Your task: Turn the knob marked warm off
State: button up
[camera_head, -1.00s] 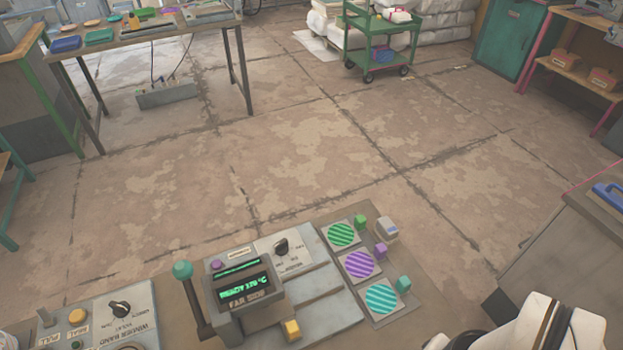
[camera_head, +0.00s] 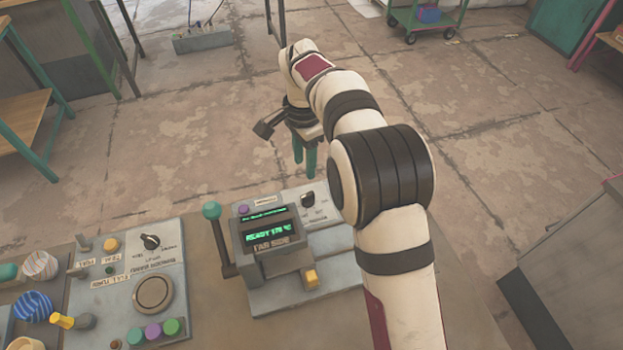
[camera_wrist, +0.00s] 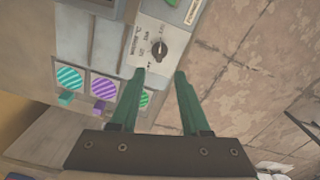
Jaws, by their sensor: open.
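A black rotary knob (camera_head: 308,199) sits on the pale panel of the press (camera_head: 275,255), to the right of its display. It also shows in the wrist view (camera_wrist: 159,48), with small print around it that I cannot read surely. My gripper (camera_head: 304,162) is beyond the press in the head view, pointing down. In the wrist view my gripper (camera_wrist: 160,73) has its two green fingers apart, with nothing between them. The knob appears just past the fingertips, roughly centred between them. I see no contact.
The press has a lever with a teal ball (camera_head: 211,210) at left and a yellow block (camera_head: 311,278) in front. A second panel with another black knob (camera_head: 150,242) lies further left. Striped discs (camera_wrist: 68,79) lie beside the press. Open floor stretches behind.

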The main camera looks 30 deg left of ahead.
aim_at(306, 196)
notch_tip(306, 196, down, 11)
jog(key=shift+f, duration=0.1)
jog(key=shift+c, duration=0.3)
grip_shut()
